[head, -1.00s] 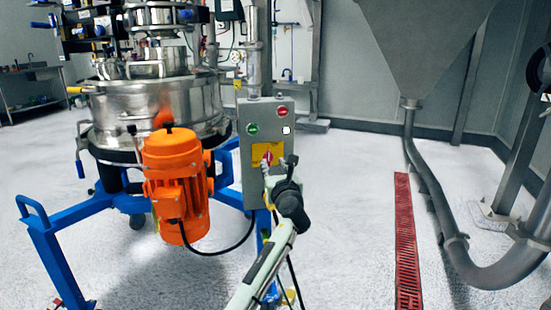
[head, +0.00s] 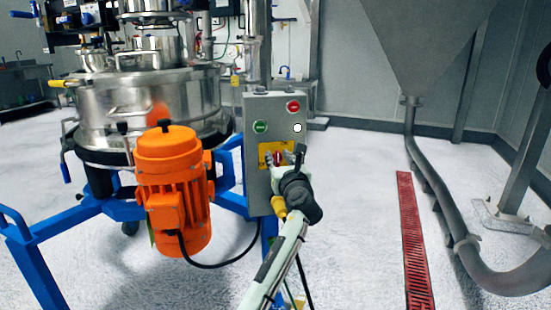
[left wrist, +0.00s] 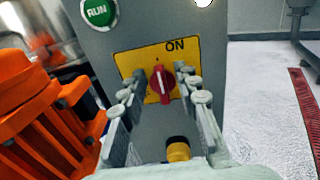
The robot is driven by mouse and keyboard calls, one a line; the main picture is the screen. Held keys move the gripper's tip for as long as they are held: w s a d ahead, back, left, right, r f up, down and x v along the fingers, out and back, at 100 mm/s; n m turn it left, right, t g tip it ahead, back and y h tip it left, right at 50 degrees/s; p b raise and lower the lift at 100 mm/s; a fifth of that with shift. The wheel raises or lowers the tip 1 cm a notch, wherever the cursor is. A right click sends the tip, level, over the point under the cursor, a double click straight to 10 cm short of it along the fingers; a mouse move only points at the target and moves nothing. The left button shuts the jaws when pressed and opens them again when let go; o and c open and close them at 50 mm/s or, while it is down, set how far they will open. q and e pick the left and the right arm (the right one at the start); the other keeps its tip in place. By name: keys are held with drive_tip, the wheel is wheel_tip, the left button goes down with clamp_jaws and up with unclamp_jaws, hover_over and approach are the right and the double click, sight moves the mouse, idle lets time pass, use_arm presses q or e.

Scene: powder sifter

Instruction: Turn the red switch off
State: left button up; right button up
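The red switch (left wrist: 162,84) is a rotary knob on a yellow plate (left wrist: 130,62) on the grey control box (head: 259,186). In the left wrist view its handle stands nearly upright, below the word ON. In the head view the red switch (head: 277,158) is partly hidden by my left gripper (head: 284,157). In the left wrist view my left gripper (left wrist: 159,82) is open, with one finger on each side of the knob. Gaps show between the fingers and the knob. My right gripper is not in view.
A green RUN button (left wrist: 99,11) and a red button (head: 293,106) sit above the switch. An orange motor (head: 174,185) and a blue frame (head: 82,218) stand left of the box. Open floor (head: 355,215) lies to the right.

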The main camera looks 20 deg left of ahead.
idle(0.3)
use_arm(q)
clamp_jaws()
